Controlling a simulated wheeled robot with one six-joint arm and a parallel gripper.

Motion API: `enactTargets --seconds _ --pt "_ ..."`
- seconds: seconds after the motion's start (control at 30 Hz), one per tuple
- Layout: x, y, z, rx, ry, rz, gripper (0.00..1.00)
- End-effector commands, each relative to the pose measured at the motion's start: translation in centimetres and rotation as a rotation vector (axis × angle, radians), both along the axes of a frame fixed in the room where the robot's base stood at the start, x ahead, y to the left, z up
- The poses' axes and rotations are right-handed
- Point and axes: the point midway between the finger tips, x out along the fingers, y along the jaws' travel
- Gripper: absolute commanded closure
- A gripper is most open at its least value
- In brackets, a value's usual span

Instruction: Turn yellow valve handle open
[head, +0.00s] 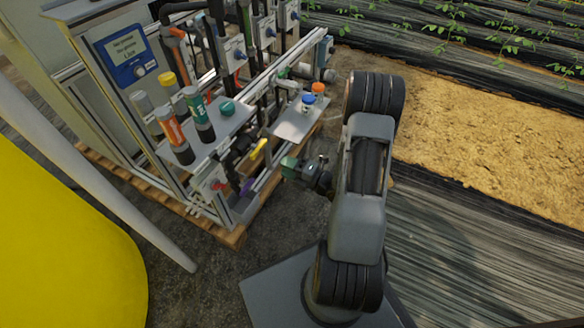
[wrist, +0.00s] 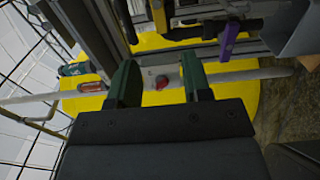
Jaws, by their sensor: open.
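The yellow valve handle (head: 258,149) is a short bar on the low pipework at the near right side of the skid, in the head view. My gripper (head: 292,168) is just right of it and slightly lower in the picture, apart from it. In the wrist view my gripper (wrist: 159,82) shows two dark green fingers spread apart with nothing held between them. An orange-yellow part shows at the top of the wrist view; I cannot tell if it is the handle.
A purple handle (head: 247,187) sits near the yellow one and also shows in the wrist view (wrist: 229,40). A red knob (head: 219,186) is at the skid's corner. A metal shelf (head: 296,124) with blue and orange caps juts out above. A large yellow tank (head: 60,220) stands left.

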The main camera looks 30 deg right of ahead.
Motion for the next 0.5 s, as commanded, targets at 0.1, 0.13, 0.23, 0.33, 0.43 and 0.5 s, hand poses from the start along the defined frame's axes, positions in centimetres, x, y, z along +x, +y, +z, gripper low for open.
enactTargets --seconds 0.1,0.13,0.23,0.33,0.43,0.5 --pt "-0.88 -0.64 0.02 0.001 0.002 -0.002 0.55" --pt "-1.03 -0.73 0.01 0.001 0.002 -0.001 0.55" --pt "-1.31 -0.90 -0.02 0.002 0.001 -0.001 0.55" --pt "-1.41 -0.94 -0.03 0.002 0.001 0.001 0.55" --pt "-1.41 -0.94 -0.04 0.001 0.001 0.001 0.55" --pt "-1.39 -0.94 -0.04 0.001 0.001 0.001 0.55"
